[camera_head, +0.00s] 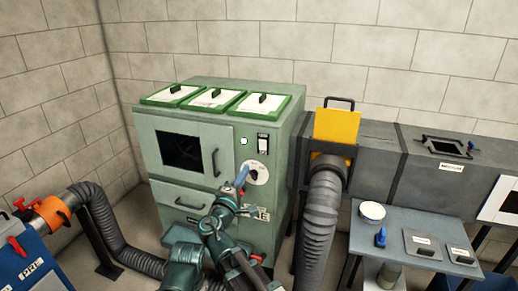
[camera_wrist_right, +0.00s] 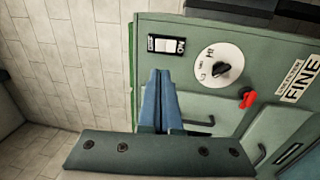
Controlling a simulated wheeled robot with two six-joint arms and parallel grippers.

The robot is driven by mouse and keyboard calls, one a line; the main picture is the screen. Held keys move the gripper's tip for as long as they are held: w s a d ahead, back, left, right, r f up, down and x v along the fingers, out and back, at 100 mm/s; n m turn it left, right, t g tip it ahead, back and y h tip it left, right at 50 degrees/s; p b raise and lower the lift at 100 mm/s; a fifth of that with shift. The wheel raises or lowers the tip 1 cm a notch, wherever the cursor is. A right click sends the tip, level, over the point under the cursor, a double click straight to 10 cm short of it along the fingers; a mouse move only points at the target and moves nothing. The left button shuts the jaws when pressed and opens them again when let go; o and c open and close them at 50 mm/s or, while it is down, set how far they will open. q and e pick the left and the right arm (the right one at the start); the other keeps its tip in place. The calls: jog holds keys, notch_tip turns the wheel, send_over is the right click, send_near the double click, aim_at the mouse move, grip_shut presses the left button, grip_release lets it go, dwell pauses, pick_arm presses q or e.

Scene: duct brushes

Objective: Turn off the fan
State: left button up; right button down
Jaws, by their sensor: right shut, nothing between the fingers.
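A green cabinet (camera_head: 222,100) carries a panel with a black-and-white switch (camera_head: 263,143) and a black knob on a white dial (camera_head: 257,175). My right gripper (camera_head: 243,174) is shut and empty in front of the panel, overlapping the dial's left edge. In the right wrist view, the blue fingers (camera_wrist_right: 160,74) are together, below the switch (camera_wrist_right: 166,45) and left of the knob (camera_wrist_right: 222,70). I cannot tell whether they touch the panel. A small white light (camera_head: 243,141) shows left of the switch. My left gripper is not in view.
A red knob (camera_wrist_right: 248,98) sits below the dial, near the FINE label (camera_wrist_right: 300,82). A grey duct hose (camera_head: 318,220) with a yellow plate (camera_head: 337,126) stands to the right. A side table (camera_head: 385,240) is at lower right, and a black hose (camera_head: 110,230) at left.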

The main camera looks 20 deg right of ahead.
aim_at(262, 142)
jog(key=p+x, duration=0.1)
jog(key=x, duration=1.3)
jog(key=shift+p, duration=0.35)
jog(key=shift+w+d+r, duration=0.15)
jog(key=shift+w+r, duration=0.1)
jog(key=shift+s, duration=0.35)
jog(key=r+p+v, duration=0.2)
jog(key=r+v, duration=0.1)
jog(key=v, duration=1)
jog(key=shift+s+a, duration=0.25)
jog(key=shift+a, duration=0.15)
